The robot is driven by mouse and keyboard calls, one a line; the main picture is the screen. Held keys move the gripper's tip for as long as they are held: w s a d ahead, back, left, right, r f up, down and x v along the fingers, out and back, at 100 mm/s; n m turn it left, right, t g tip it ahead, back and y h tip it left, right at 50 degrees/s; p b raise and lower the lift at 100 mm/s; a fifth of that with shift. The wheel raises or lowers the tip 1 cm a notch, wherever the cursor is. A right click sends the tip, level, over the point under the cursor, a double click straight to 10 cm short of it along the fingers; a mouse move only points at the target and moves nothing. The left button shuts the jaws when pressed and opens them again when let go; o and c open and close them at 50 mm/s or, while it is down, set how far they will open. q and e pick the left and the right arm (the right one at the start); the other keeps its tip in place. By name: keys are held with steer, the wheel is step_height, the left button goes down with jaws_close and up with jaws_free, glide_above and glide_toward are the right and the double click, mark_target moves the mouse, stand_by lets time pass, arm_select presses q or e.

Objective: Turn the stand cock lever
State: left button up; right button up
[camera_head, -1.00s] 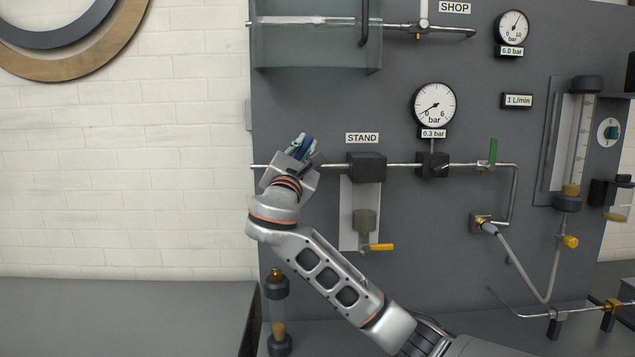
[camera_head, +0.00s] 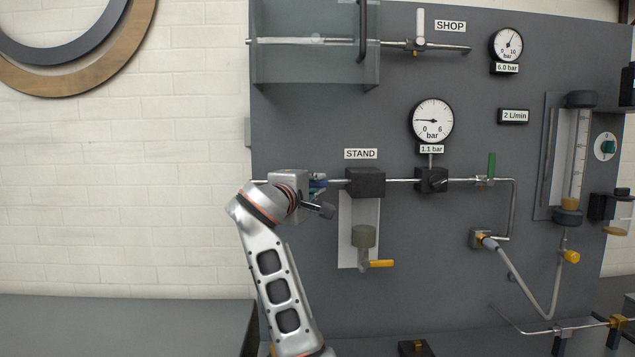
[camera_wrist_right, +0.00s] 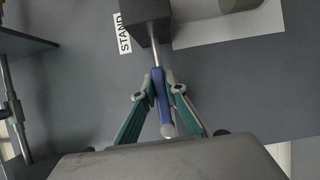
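The stand cock lever (camera_head: 319,184) has a blue handle and sits on the pipe just left of the dark block beneath the STAND label. It lies roughly along the pipe in the head view. In the right wrist view the blue lever (camera_wrist_right: 159,88) runs between the two green-padded fingers. My right gripper (camera_head: 314,184) has come in from the lower left, and its fingertips (camera_wrist_right: 161,86) close in on both sides of the lever, seemingly touching it. The gripper body hides part of the cock in the head view. My left gripper is not in view.
The round gauge (camera_head: 432,120) reads 1.1 bar, and the flow display (camera_head: 513,116) shows 2 L/min. A green lever (camera_head: 491,165) stands upright further right on the pipe. A bowl with a yellow tap (camera_head: 380,264) hangs below the dark block (camera_head: 365,182).

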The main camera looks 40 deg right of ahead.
steer(key=o, duration=0.5)
steer(key=shift+r, duration=0.1)
steer(key=shift+c, duration=0.2)
steer(key=shift+a, duration=0.1)
steer(key=shift+s+a, duration=0.15)
steer(key=shift+s, duration=0.05)
steer(key=shift+s+a, duration=0.4)
steer(key=shift+a, duration=0.2)
steer(key=v, duration=0.6)
steer(key=shift+p, duration=0.4)
